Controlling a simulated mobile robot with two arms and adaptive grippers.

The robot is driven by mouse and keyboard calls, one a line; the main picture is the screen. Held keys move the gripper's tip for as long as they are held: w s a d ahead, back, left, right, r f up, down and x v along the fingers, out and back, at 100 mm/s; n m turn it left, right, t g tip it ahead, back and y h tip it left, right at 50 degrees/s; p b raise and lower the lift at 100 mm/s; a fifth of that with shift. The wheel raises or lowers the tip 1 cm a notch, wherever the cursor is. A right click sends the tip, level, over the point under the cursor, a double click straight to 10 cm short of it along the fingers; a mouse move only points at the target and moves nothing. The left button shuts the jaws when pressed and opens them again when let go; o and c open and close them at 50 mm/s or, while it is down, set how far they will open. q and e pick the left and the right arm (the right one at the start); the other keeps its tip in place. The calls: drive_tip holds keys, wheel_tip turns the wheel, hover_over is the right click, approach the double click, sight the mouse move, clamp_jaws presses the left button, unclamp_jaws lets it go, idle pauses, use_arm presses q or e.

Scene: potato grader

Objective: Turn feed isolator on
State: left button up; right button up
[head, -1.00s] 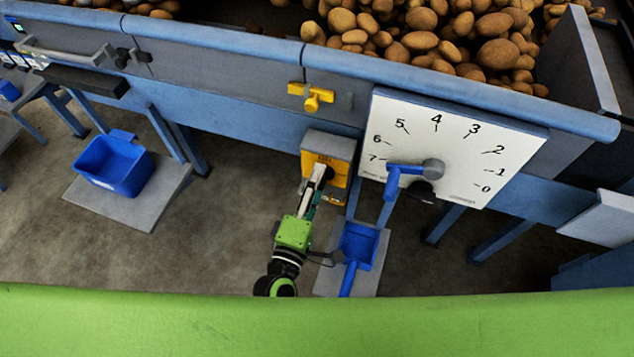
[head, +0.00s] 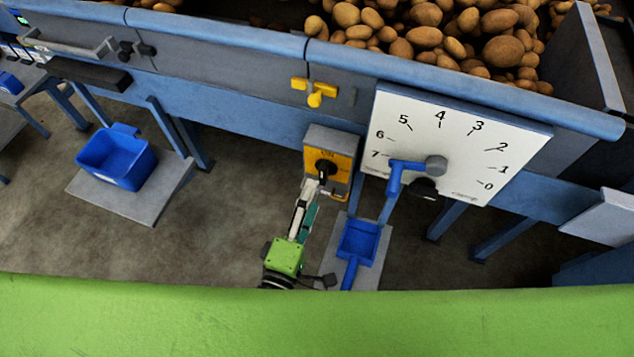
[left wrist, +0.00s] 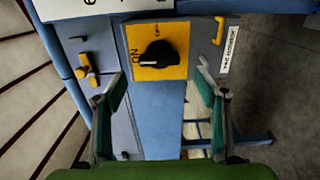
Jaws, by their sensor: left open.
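The feed isolator is a grey box with a yellow plate (head: 343,169) and a black rotary knob (head: 326,168), below the machine's blue rail in the head view. In the left wrist view the black knob (left wrist: 158,54) has a white line pointing toward the "ON" lettering on the yellow plate (left wrist: 177,71). My left gripper (head: 318,188) is just below the box in the head view. In the left wrist view my left gripper (left wrist: 158,85) is open, its fingers wide apart, empty and clear of the knob. My right gripper is not in view.
A white dial board (head: 460,140) with a blue lever (head: 396,178) stands close right of the isolator. A yellow latch (head: 316,95) is above left. A blue scoop (head: 358,240) lies below. A blue bin (head: 117,158) stands on a plate at left.

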use_arm(q)
drive_tip(key=v, duration=0.6)
idle(0.4)
